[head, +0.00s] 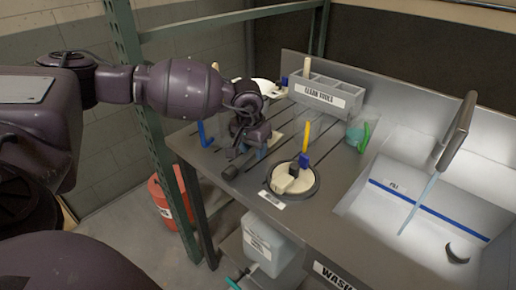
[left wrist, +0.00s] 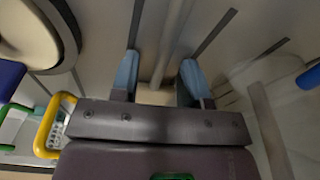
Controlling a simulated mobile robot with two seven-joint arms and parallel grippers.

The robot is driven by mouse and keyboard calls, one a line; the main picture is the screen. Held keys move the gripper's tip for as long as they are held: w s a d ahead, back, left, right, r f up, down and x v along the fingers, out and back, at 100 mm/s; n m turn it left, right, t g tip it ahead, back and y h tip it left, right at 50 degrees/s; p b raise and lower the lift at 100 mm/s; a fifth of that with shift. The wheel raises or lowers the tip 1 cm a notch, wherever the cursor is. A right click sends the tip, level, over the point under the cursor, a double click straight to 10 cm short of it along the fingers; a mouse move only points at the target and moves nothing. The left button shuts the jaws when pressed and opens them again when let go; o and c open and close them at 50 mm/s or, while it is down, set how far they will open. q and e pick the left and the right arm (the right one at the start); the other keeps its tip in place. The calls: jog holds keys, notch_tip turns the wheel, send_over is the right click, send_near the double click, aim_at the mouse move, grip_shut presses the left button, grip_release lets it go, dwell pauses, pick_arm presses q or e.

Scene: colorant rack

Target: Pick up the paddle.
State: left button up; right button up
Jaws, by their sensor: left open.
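My left gripper (head: 252,150) is low over the slotted worktop, between a blue upright piece and a round pot. In the left wrist view its two blue fingertips (left wrist: 158,80) are spread apart. A grey shaft (left wrist: 172,40) runs between them, with a tan part at its near end; it looks like the paddle, but I cannot tell for sure. The fingers do not visibly press on it. In the head view a pale flat piece (head: 277,134) shows just right of the gripper, and my wrist hides much around it. My right gripper is not in view.
A grey "CLEAN TOOLS" box (head: 345,100) stands behind. A blue upright piece (head: 205,134) is at the left edge. A sink (head: 400,210) is at right; a green rack post (head: 150,140) is at left.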

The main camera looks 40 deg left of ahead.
pick_arm(q)
grip_shut()
jog(key=shift+f, duration=0.1)
dwell(1.0)
